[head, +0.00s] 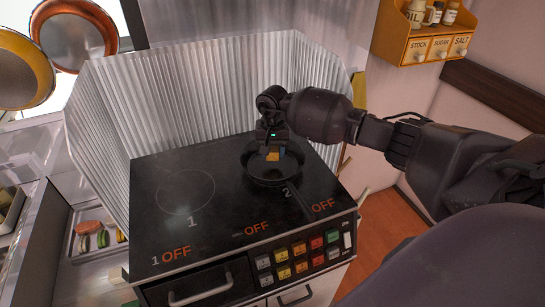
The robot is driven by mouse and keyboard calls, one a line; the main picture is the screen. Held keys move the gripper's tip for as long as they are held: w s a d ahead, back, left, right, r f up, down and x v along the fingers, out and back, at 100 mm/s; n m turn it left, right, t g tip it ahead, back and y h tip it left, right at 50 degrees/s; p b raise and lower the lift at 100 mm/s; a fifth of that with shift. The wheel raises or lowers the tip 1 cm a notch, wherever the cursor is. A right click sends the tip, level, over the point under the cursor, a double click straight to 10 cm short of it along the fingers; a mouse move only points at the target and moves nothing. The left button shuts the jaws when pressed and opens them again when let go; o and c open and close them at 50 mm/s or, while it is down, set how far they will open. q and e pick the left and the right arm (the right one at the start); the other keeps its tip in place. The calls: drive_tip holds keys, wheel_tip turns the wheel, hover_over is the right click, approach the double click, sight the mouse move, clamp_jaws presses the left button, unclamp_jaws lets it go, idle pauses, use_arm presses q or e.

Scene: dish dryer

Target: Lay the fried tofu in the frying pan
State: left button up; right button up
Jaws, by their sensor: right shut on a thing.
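The black frying pan (272,182) sits on the right burner of the dark cooktop, partly covered by my right arm and gripper. My right gripper (273,149) points down over the pan and is shut on the fried tofu (273,156), a small golden-brown piece. The tofu is within the pan's outline; I cannot tell whether it touches the pan's bottom. My left gripper is not in view.
The cooktop (160,235) has an empty left burner and a corrugated metal guard (200,100) behind and beside it. A tray (75,245) with several food pieces is at left. Pans (72,35) hang at upper left. A spice shelf (425,35) is at upper right.

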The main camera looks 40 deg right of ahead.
sight(273, 157)
drive_tip(key=shift+f, duration=1.45)
drive_tip(key=shift+f, duration=0.15)
drive_tip(key=o, duration=1)
